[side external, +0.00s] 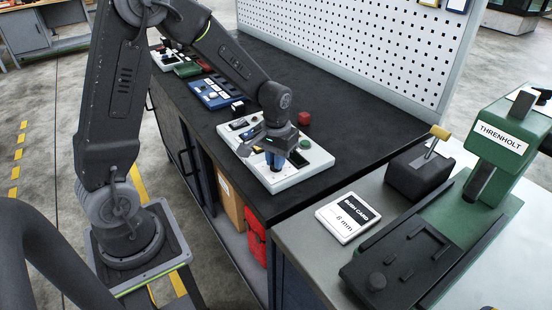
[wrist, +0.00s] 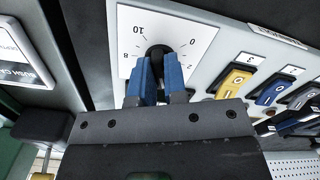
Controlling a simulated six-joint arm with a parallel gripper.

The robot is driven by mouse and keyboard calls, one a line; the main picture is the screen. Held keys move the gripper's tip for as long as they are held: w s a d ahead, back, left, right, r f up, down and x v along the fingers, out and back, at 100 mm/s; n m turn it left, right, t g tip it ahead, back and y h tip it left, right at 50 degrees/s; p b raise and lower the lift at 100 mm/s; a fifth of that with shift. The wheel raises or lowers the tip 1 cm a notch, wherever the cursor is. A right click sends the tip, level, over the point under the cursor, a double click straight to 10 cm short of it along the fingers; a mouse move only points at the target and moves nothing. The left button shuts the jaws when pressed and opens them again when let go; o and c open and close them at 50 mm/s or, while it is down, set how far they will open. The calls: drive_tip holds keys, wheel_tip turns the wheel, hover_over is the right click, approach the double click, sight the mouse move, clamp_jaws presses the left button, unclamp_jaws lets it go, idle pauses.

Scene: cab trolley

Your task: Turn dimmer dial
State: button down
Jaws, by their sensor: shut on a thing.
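The dimmer dial (wrist: 157,50) is a dark round knob on a white scale plate (wrist: 126,20) in the wrist view. The numbers 10, 8, 0 and 2 show around it. My gripper (wrist: 160,75) has blue fingers, one on each side of the knob, and is shut on it. The fingers and the gripper body hide the lower part of the scale and most of the knob. In the side view my gripper (side external: 274,160) points down at the light grey control panel (side external: 285,182), and the dial is hidden there.
Yellow, blue and grey rocker switches (wrist: 234,80) sit right of the dial in the wrist view. A blue panel (side external: 215,93) lies farther left on the bench. A rush card (side external: 347,217) and green Threnholt machine (side external: 500,145) stand at right.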

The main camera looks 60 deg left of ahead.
drive_tip(key=n, duration=0.5)
drive_tip(key=shift+n, duration=0.3)
idle(0.4)
drive_tip(key=c, duration=1.2)
unclamp_jaws()
drive_tip(key=shift+o, duration=0.2)
wheel_tip(320, 180, up, 14)
drive_tip(key=s+d+r+m+t, duration=0.2)
drive_tip(key=s+d+m, duration=0.2)
drive_tip(key=s, duration=0.4)
drive_tip(key=s+d+r+m+t, duration=0.2)
drive_tip(key=s+d+m+t, duration=0.1)
drive_tip(key=s+m, duration=0.3)
drive_tip(key=s, duration=0.2)
drive_tip(key=shift+s+d+t, duration=0.3)
drive_tip(key=shift+s+d, duration=0.05)
drive_tip(key=shift+s, duration=0.05)
